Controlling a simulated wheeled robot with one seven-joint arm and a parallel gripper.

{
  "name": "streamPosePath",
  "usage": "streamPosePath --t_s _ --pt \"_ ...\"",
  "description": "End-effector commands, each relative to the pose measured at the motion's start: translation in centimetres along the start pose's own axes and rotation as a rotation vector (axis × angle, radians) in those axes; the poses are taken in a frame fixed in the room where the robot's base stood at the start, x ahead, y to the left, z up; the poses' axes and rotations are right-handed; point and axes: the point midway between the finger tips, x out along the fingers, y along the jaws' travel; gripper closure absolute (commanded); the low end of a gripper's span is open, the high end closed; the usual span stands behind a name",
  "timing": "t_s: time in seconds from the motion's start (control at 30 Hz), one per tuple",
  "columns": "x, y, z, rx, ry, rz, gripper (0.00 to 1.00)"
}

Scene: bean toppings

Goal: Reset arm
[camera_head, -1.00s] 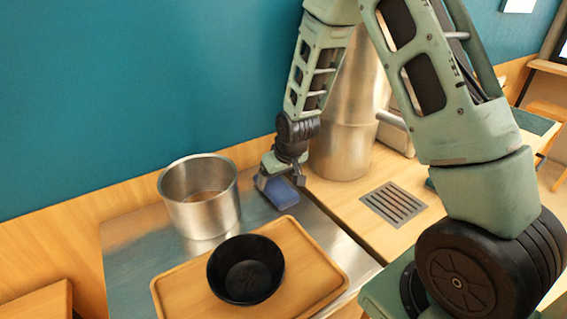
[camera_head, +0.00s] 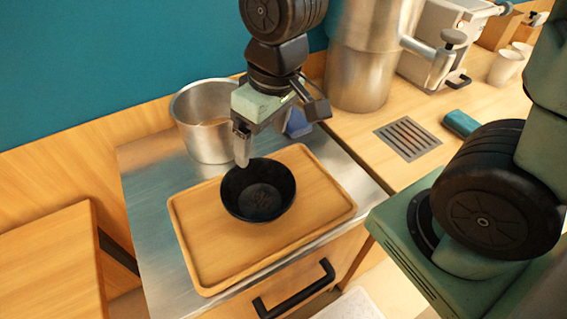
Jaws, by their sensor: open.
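My gripper (camera_head: 279,130) is in the head view, above the back edge of a black bowl (camera_head: 258,190). It points downward, its fingers are apart and I see nothing between them. The bowl sits upright on a wooden tray (camera_head: 205,250) and looks empty except for a faint pattern at its bottom. A blue object (camera_head: 299,124) stands behind my gripper, apart from the tray and partly hidden by the gripper.
A steel pot (camera_head: 196,135) stands behind the tray, close to my gripper's left. A tall steel cylinder (camera_head: 357,75) stands behind right. A drain grate (camera_head: 408,138) and a teal object (camera_head: 460,123) lie on the wooden counter at right. A drawer handle (camera_head: 295,292) is below.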

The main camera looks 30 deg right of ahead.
Motion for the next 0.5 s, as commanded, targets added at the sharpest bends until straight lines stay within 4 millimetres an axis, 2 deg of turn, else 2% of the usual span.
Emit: streamPosePath --t_s 0.03,0.1,0.2,0.3,0.5 --pt "-0.8 -2.6 2.1 -0.075 -0.033 -0.007 0.15" --pt "-1.5 -4.9 4.8 -0.147 -0.08 -0.009 0.15" --pt "-2.1 -6.5 7.3 -0.211 -0.124 -0.005 0.15" --pt "-2.3 -7.0 8.2 -0.232 -0.141 -0.002 0.15" --pt "-2.3 -6.9 8.1 -0.23 -0.142 -0.003 0.15"
